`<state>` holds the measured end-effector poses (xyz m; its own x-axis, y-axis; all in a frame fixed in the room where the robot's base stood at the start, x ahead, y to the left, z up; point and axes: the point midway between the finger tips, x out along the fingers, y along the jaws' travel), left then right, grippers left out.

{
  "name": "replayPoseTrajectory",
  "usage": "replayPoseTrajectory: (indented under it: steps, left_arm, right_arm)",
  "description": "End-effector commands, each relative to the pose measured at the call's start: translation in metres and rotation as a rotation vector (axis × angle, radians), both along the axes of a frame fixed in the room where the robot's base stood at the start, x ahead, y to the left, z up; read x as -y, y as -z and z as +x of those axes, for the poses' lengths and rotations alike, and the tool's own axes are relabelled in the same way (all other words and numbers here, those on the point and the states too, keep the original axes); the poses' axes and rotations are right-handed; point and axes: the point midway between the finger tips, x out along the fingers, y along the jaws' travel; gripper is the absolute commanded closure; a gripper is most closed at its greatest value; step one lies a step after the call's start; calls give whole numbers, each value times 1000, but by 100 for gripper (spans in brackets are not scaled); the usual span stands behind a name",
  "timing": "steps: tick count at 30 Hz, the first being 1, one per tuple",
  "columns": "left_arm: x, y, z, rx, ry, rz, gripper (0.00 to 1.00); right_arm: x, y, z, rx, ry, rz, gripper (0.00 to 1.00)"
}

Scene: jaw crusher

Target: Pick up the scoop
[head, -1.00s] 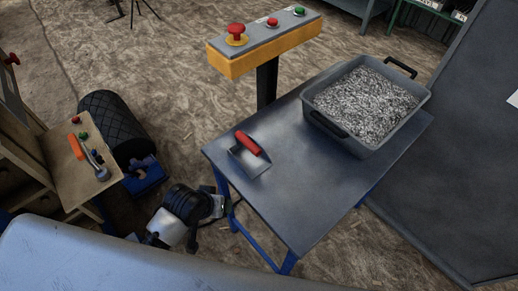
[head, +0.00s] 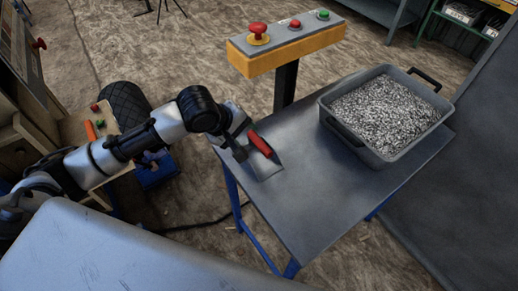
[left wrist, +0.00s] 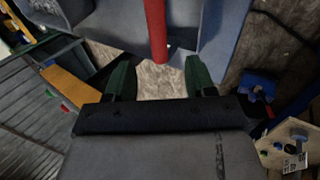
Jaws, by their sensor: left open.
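The scoop (head: 260,143) has a red handle and a grey metal pan. It lies on the left part of the grey table (head: 310,215). My left gripper (head: 238,148) is at the scoop's left side, close to the handle, and partly hides it. In the left wrist view, the two dark green fingers (left wrist: 157,66) are open. The red handle (left wrist: 155,28) comes down from the top edge, and its end lies in line with the gap between the fingertips. I cannot tell whether they touch. My right gripper is not in view.
A grey bin (head: 387,115) full of grey gravel stands at the table's far right. An orange-sided button panel (head: 287,45) on a post stands behind the table. A wooden bench (head: 100,125) with tools is at the left. The table's front is clear.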

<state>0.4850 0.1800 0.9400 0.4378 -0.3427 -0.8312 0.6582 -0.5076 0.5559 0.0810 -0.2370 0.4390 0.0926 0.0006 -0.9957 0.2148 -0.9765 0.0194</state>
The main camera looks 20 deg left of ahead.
Motion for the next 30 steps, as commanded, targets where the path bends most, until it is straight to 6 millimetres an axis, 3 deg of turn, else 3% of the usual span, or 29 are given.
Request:
replayPoseTrajectory:
  steps: [6,13,21,30]
  left_arm:
    - [13,29,15,0,1,1,45]
    - [20,43,23,1,2,1,45]
    - [34,74,39,1,3,3,45]
    - [35,78,41,3,4,3,47]
  right_arm:
    - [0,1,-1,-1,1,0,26]
    - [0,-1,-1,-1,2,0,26]
    - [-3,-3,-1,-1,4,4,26]
    - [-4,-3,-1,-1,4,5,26]
